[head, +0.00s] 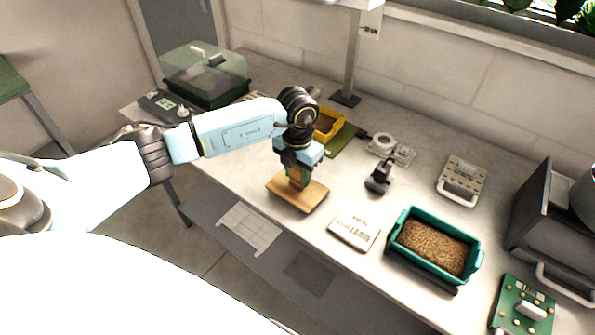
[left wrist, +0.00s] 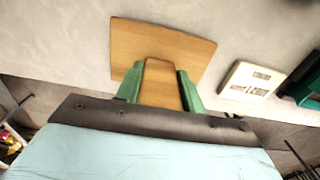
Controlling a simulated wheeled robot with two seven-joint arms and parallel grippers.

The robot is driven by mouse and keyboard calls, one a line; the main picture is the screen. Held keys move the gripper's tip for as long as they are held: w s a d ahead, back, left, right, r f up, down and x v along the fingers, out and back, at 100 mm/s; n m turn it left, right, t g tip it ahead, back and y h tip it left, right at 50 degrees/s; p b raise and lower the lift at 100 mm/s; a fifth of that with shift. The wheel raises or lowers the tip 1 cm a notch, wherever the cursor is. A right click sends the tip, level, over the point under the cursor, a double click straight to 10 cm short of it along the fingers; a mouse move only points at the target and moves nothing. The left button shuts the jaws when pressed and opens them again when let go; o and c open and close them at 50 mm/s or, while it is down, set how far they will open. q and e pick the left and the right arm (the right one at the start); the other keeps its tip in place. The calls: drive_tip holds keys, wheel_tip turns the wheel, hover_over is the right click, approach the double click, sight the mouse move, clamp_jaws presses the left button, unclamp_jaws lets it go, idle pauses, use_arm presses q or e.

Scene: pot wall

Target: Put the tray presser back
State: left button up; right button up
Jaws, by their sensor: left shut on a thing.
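The tray presser (head: 297,195) is a flat wooden board with an upright wooden block handle, near the table's front edge in the head view. It also shows in the left wrist view (left wrist: 190,47). My left gripper (head: 299,172) is above the board, shut on the handle; in the left wrist view its green fingers (left wrist: 160,82) are on both sides of the handle. The board looks roughly level; I cannot tell whether it touches the table. A green tray (head: 398,243) filled with brown grains stands to the right. My right gripper is not in view.
A white labelled box (head: 355,228) lies between presser and tray. A black device (head: 379,177), a pegged plate (head: 462,180) and a yellow bin (head: 327,124) stand farther back. A clear-lidded box (head: 205,75) is at the back left. A green board (head: 522,308) lies at the right.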

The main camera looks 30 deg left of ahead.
use_arm(q)
drive_tip(key=shift+f+b, duration=0.6)
drive_tip(key=shift+f, duration=0.15)
idle(0.3)
drive_tip(key=o, duration=1.1)
drive_tip(key=shift+r, duration=0.1)
wheel_tip(320, 180, up, 13)
drive_tip(key=shift+r+p, duration=0.1)
drive_tip(key=shift+p, duration=0.2)
